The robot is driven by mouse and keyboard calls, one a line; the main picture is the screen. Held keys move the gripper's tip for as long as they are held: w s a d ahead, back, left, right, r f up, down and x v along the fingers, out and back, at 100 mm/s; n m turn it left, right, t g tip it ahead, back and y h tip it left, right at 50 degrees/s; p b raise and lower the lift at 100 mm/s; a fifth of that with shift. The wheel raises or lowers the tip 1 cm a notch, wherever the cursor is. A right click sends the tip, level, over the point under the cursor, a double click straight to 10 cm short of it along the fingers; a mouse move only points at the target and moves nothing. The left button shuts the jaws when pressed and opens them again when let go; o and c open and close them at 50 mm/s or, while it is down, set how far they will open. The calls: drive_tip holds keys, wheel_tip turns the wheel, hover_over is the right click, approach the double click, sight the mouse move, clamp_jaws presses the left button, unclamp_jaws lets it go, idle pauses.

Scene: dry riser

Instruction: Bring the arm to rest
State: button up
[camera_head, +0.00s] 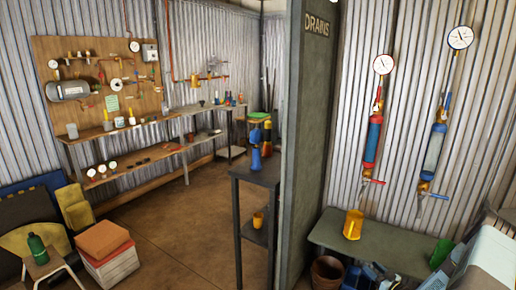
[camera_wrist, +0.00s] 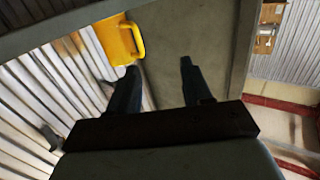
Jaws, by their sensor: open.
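My gripper (camera_wrist: 159,69) shows in the wrist view, with its two dark fingers spread wide apart and nothing between them. A yellow mug (camera_wrist: 118,40) with a handle is just beyond the left fingertip in that view; I cannot tell how much space separates them. A grey-green surface lies behind the fingers. In the head view a yellow mug (camera_head: 352,224) stands upright on the grey-green bench (camera_head: 390,246) at the right. I cannot make out the gripper in the head view.
A grey partition (camera_head: 308,130) marked DRAINS divides the room. Red and blue gauge assemblies (camera_head: 374,135) hang on the corrugated wall above the bench. A bucket (camera_head: 327,272) and a green cup (camera_head: 441,252) are near the bench. Brown floor (camera_head: 185,225) is clear at centre left.

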drive_tip(key=w+r+n+g+h, duration=0.15)
drive_tip(key=w+r, duration=0.35)
drive_tip(key=r, duration=0.7)
drive_tip(key=w+r+g+h, duration=0.3)
drive_tip(key=w+r, duration=0.1)
drive_tip(key=r, duration=0.7)
drive_tip(key=s+a+r+m+g+h, duration=0.1)
drive_tip(key=s+a+r+h, duration=0.15)
drive_tip(key=r, duration=0.85)
drive_tip(key=s+a+r+m+g+h, duration=0.15)
drive_tip(key=a+r, duration=0.25)
drive_tip(key=r, duration=0.7)
drive_tip(key=s+a+r+m+g+h, duration=0.1)
drive_tip(key=s+a+r, duration=0.4)
drive_tip(key=s+r, duration=0.4)
drive_tip(key=s+a+r+m+g+h, duration=0.1)
drive_tip(key=s+a+r, duration=0.5)
drive_tip(key=s, duration=0.5)
drive_tip(key=s+a+r+m+g+y, duration=0.1)
drive_tip(key=s+a, duration=0.3)
drive_tip(key=s, duration=0.8)
drive_tip(key=s+a+y, duration=0.2)
drive_tip(key=s+a, duration=0.3)
drive_tip(key=s, duration=0.7)
drive_tip(key=shift+a+r+m+g, duration=0.3)
drive_tip(key=shift+r+m+g, duration=0.1)
drive_tip(key=shift+c, duration=0.6)
drive_tip(key=shift+w, duration=0.1)
